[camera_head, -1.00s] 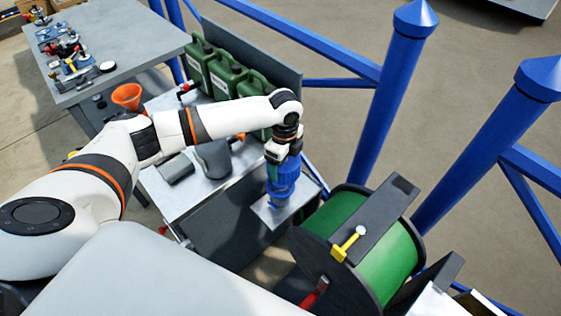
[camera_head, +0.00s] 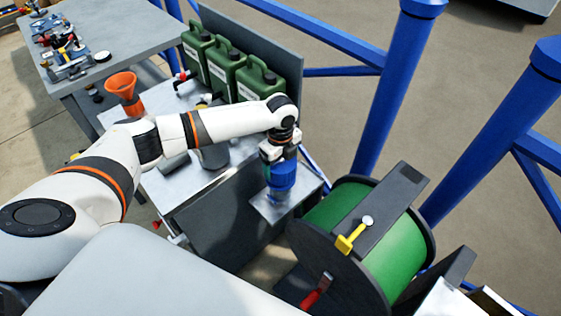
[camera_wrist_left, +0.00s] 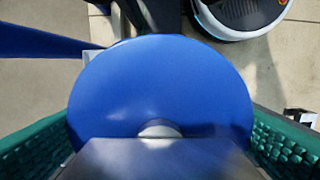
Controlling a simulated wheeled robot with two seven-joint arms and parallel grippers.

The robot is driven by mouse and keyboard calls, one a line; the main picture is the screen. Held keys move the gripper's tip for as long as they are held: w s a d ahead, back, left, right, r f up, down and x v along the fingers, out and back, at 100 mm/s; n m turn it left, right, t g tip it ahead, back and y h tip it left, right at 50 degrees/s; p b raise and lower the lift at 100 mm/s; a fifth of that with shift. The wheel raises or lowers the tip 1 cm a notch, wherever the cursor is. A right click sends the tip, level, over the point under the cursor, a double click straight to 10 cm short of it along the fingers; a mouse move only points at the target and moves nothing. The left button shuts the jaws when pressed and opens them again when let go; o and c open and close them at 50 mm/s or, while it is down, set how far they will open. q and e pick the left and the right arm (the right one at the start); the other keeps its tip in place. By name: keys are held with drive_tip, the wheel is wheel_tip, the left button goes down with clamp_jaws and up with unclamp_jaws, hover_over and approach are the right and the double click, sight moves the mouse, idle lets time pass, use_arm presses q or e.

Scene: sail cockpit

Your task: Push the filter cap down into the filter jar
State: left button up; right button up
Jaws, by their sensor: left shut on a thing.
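My left gripper (camera_head: 279,158) points down at the shelf beside the grey cabinet. It is shut on the blue filter cap (camera_head: 284,176). In the left wrist view the cap is a large blue disc (camera_wrist_left: 160,85) between the green textured finger pads, with a grey part covering its near edge. The filter jar (camera_head: 275,197) seems to show as a pale, bluish shape right under the cap, on a small grey shelf (camera_head: 262,208). The jar is mostly hidden, and I cannot tell how deep the cap sits in it. My right gripper is not in view.
A black reel with a green hose (camera_head: 390,262) stands close to the right of the shelf. Green canisters (camera_head: 228,68) and an orange funnel (camera_head: 122,86) stand on the bench behind. Blue posts (camera_head: 393,90) rise at the right.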

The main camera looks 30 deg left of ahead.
use_arm(q)
drive_tip(key=shift+f, duration=0.45)
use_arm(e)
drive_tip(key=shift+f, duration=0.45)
use_arm(q)
drive_tip(key=shift+r, duration=0.1)
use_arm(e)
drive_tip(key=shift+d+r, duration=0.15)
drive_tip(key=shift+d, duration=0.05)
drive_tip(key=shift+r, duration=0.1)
use_arm(q)
drive_tip(key=shift+p, duration=0.3)
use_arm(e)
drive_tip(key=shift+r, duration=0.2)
use_arm(q)
drive_tip(key=shift+p, duration=0.35)
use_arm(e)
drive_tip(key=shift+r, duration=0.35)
use_arm(q)
drive_tip(key=shift+f+b, duration=0.3)
drive_tip(key=shift+f, duration=0.3)
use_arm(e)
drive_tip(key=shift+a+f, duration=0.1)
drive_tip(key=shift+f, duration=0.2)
use_arm(q)
drive_tip(key=o, duration=0.9)
